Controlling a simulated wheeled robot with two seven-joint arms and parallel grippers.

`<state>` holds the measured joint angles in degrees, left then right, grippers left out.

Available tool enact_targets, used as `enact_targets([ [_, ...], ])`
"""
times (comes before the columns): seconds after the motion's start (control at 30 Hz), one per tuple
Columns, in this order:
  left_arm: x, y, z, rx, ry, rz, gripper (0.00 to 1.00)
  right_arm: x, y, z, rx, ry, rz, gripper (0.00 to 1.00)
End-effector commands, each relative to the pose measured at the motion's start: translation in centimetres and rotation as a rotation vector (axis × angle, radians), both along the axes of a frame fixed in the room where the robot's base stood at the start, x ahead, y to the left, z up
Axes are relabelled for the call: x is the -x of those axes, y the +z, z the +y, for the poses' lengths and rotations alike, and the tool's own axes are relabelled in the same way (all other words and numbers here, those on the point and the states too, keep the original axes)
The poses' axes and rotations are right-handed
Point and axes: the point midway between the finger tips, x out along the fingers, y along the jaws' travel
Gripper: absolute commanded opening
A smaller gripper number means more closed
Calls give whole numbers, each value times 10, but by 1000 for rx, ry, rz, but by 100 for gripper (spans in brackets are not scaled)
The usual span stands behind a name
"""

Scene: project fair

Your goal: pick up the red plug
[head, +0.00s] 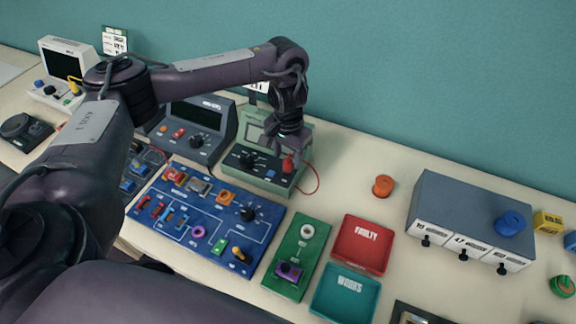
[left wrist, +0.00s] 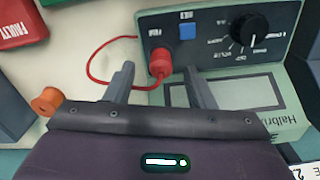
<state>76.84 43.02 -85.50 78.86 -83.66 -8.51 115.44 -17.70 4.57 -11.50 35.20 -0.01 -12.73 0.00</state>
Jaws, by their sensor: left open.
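The red plug (head: 288,163) sits on the front face of a pale green meter (head: 304,143), with a red wire looping from it. In the left wrist view the red plug (left wrist: 161,63) stands in the meter's panel. My left gripper (head: 287,148) is above the meter, close to the plug. In the left wrist view its two fingers (left wrist: 160,82) are apart, one on each side of the plug. I cannot tell whether either finger touches it. My right gripper is not in view.
A blue circuit board (head: 173,233) and a green board (head: 285,232) lie in front. A red tray (head: 361,245) and a teal tray (head: 344,294) are to the right, with an orange spool (head: 383,186) behind. A grey drawer box (head: 466,205) stands farther right.

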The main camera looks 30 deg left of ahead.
Motion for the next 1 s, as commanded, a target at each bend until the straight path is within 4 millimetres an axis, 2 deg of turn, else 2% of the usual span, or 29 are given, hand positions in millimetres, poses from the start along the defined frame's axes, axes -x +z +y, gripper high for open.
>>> enact_targets([
  [0.1,1,-21,0,1,1,4,49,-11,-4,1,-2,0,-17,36],
  [0.2,1,-30,1,1,-1,2,49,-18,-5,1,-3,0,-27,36],
  [0.5,0,-33,1,-1,-1,0,48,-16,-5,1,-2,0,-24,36],
  [0.87,0,-32,1,-1,-1,0,1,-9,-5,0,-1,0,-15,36],
  [1.0,0,-32,1,0,-1,0,0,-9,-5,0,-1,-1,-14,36],
])
